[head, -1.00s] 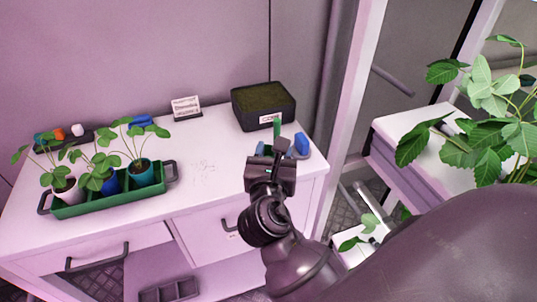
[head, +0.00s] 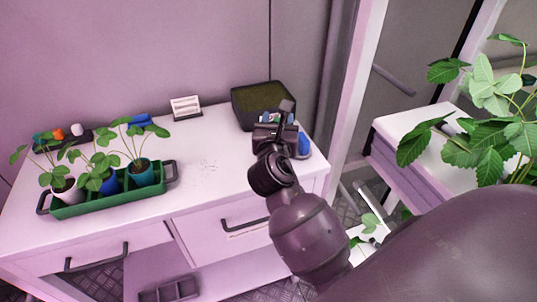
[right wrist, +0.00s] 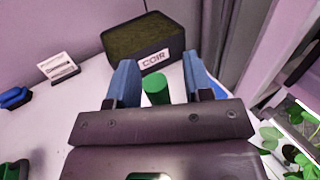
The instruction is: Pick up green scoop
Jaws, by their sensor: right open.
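The green scoop shows in the right wrist view as an upright, rounded green handle (right wrist: 156,86). It stands between the two blue-padded fingers of my right gripper (right wrist: 160,80). The fingers are open, with a gap visible on each side of the handle. The scoop's lower part is hidden behind the gripper body. In the head view my right gripper (head: 278,119) is over the right end of the white bench and hides most of the scoop. My left gripper is not in view.
A black coir box (head: 250,96) stands just behind the gripper. A blue object (head: 303,144) sits to its right. A small sign (head: 186,107) and a green tray (head: 100,200) with potted plants are on the left. The bench middle is clear.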

